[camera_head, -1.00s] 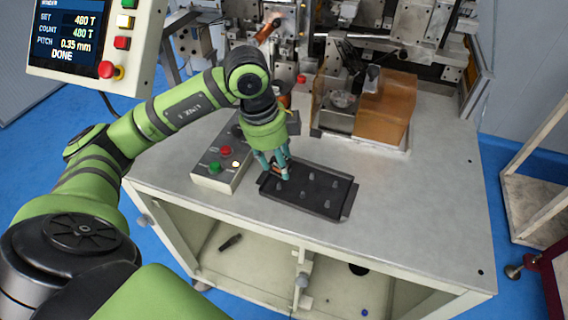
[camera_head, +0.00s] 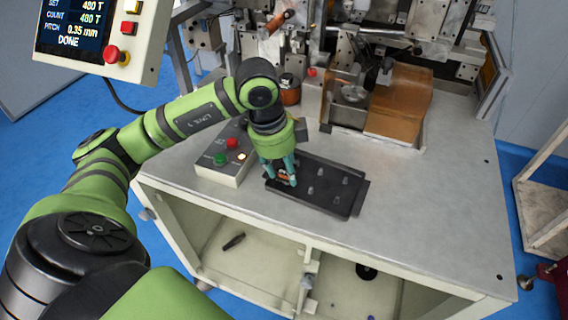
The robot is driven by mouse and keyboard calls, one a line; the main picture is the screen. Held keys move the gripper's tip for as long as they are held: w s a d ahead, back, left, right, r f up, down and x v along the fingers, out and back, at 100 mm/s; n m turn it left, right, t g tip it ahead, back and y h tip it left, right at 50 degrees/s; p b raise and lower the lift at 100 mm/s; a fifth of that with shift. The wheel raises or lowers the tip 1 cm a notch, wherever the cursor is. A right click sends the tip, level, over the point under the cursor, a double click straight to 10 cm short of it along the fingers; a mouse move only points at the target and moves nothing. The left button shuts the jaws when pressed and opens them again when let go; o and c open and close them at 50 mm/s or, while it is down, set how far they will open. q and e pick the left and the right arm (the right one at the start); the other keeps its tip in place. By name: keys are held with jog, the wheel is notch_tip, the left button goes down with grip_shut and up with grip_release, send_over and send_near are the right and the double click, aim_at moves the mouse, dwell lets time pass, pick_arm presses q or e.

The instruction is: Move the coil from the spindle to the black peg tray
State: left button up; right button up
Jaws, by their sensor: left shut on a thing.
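The black peg tray (camera_head: 335,205) lies on the machine table, with several short grey pegs standing in it. My left gripper (camera_head: 284,182) points down at the tray's left end. Its teal fingers are shut on a small copper-orange coil (camera_head: 284,174), of which only a sliver shows between them. The coil is low over the tray; whether it is around a peg or touches the tray floor I cannot tell. A copper-coloured rod-like part (camera_head: 279,20), perhaps at the spindle, shows on the winder at the top. My right gripper is not in view.
A control box (camera_head: 222,165) with red and green buttons stands left of the tray. An orange-brown block (camera_head: 402,100) and a metal fixture stand behind it. The display panel (camera_head: 75,30) reads DONE. The table (camera_head: 430,200) right of the tray is clear.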

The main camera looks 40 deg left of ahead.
pick_arm(q)
jog(key=shift+f, duration=0.2)
dwell(0.4)
jog(key=shift+b+x, duration=0.85)
jog(key=shift+b, duration=0.05)
jog(key=o, duration=1.2)
jog(key=shift+s+a, duration=0.1)
jog(key=shift+s, duration=0.05)
jog(key=shift+c, duration=0.2)
jog(key=v, duration=1.2)
